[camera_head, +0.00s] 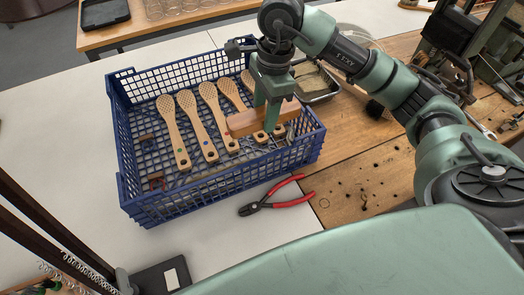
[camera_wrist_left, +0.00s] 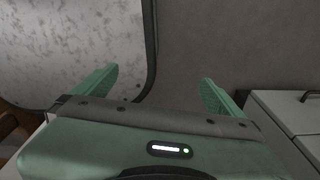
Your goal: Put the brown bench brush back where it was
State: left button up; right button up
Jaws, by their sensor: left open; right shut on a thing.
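The brown bench brush (camera_head: 248,121) shows as a reddish-brown wooden block between the fingers of my right gripper (camera_head: 272,118). My right gripper is shut on it, over the right part of the blue crate (camera_head: 222,182). The gripper hides the middle of the brush, and I cannot tell whether the brush touches what lies under it. My left gripper (camera_wrist_left: 160,88) is open and empty in the left wrist view, away from the crate.
Several wooden paddle brushes (camera_head: 195,128) lie in the crate. Red-handled pliers (camera_head: 278,203) lie on the table in front of it. A metal tray (camera_head: 318,85) stands behind the crate's right side. The wooden bench top (camera_head: 350,170) to the right has some free room.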

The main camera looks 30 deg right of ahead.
notch_tip(320, 180, down, 12)
jog(key=shift+r+p, duration=0.1)
jog(key=shift+p, duration=0.7)
notch_tip(320, 180, down, 4)
jog(key=shift+f+p, duration=0.1)
jog(key=shift+p, duration=0.25)
jog(key=shift+f, duration=0.25)
jog(key=o, duration=0.9)
jog(key=shift+b, duration=0.3)
pick_arm(q)
jog(key=shift+w+a+r, duration=0.2)
jog(key=shift+r, duration=0.35)
jog(key=shift+w+a+r, duration=0.15)
jog(key=shift+r, duration=0.35)
pick_arm(e)
jog(key=shift+o, duration=0.7)
